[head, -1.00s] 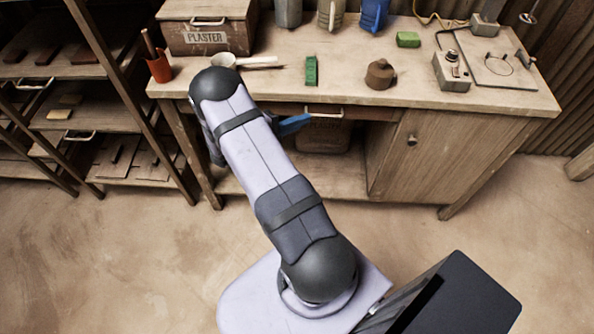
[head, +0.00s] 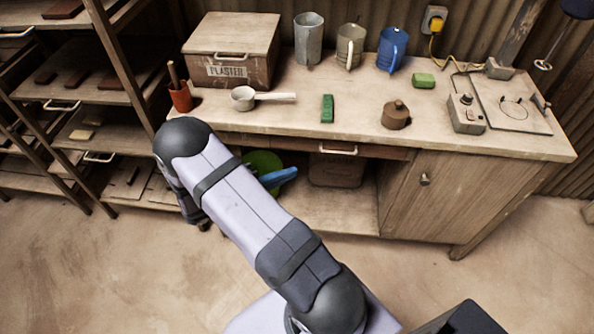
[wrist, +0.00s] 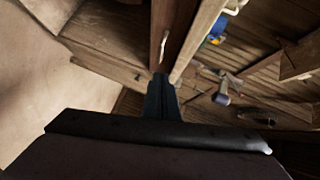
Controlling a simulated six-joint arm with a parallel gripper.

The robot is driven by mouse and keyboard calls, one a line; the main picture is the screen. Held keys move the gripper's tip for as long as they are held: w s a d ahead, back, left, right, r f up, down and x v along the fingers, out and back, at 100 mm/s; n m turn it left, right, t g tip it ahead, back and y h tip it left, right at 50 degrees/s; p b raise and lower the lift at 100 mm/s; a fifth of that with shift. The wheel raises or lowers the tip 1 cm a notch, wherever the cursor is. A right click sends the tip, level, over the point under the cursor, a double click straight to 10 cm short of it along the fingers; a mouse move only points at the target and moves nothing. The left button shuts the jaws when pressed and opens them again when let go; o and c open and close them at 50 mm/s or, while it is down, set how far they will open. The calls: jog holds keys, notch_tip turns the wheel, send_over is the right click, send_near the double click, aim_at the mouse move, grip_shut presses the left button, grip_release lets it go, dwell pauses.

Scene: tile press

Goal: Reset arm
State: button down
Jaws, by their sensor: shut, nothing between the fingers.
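My arm reaches from the bottom of the head view up and left, its dark elbow in front of the bench's left front corner. My gripper is mostly hidden behind the arm in the head view. In the wrist view my gripper (wrist: 161,80) shows as dark narrow fingers close together, shut and empty. They point toward wooden furniture and touch nothing that I can make out.
A shelf rack (head: 85,60) stands left. A green round thing (head: 262,161) and a blue handle (head: 278,177) show below the bench. The floor in front is open.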

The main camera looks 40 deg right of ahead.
jog(key=shift+a, duration=0.35)
jog(key=s+a+f+m+g+y, duration=0.3)
jog(key=s+a+f+m+y, duration=0.15)
jog(key=s+m, duration=0.65)
jog(key=s+a+f+m+g+y, duration=0.35)
jog(key=s+a+f+m, duration=0.2)
jog(key=m, duration=0.95)
jog(key=s+a+r+m+t+y+p, duration=0.2)
jog(key=a+r+m+t+y+p, duration=0.15)
jog(key=a+r+m+y, duration=0.5)
jog(key=w+d+r+m+t+p, duration=0.1)
jog(key=w+r+m+t+p, duration=0.2)
jog(key=r, duration=1.1)
jog(key=w+t+p, duration=0.1)
jog(key=w, duration=0.2)
jog(key=shift+d+r+h, duration=0.15)
jog(key=shift+r+h, duration=0.05)
jog(key=shift+h, duration=0.15)
